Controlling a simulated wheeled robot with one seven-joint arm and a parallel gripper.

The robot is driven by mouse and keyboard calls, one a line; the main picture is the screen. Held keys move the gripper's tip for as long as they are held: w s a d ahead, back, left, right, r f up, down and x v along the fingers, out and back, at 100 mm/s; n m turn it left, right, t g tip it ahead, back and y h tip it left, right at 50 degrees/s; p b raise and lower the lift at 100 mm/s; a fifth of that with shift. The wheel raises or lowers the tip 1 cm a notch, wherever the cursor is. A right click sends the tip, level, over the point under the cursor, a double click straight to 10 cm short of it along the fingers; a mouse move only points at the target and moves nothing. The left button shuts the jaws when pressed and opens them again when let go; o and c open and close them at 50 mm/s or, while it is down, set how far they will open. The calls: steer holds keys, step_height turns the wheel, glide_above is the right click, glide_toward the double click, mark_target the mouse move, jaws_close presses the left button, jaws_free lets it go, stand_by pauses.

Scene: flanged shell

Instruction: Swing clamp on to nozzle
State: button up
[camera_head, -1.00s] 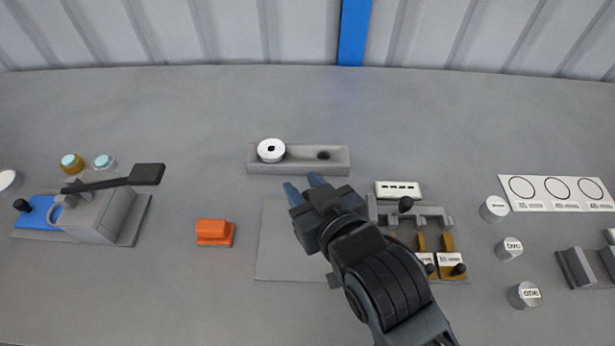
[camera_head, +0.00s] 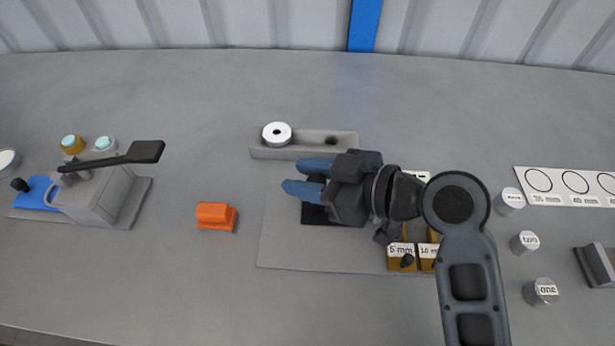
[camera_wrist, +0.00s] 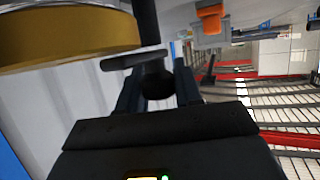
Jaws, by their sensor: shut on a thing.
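My gripper (camera_head: 303,177) is over the grey plate (camera_head: 285,248) in the head view, its fingers pointing left. In the wrist view, its fingers close on a black ball knob (camera_wrist: 157,84) attached to a dark bar. A dark square part (camera_head: 318,214) shows beneath the fingers in the head view; I cannot tell whether it belongs to the held thing. A large gold round body (camera_wrist: 70,38) is close at the wrist view's upper left. I cannot surely identify the clamp or nozzle.
A grey block (camera_head: 308,151) with a white disc (camera_head: 276,134) stands behind my gripper. An orange block (camera_head: 215,216) lies to its left, a lever fixture (camera_head: 100,198) farther left. Gold labelled pieces (camera_head: 401,257) and grey cylinders (camera_head: 525,242) are to the right.

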mark_target(320, 181)
steer(key=shift+f+g, duration=0.1)
steer(key=shift+g, duration=0.2)
steer(key=o, duration=1)
steer(key=shift+c, duration=0.2)
steer(key=b+v, duration=0.1)
steer(key=v, duration=0.6)
steer(key=shift+d, duration=0.2)
steer(key=shift+s+d, duration=0.15)
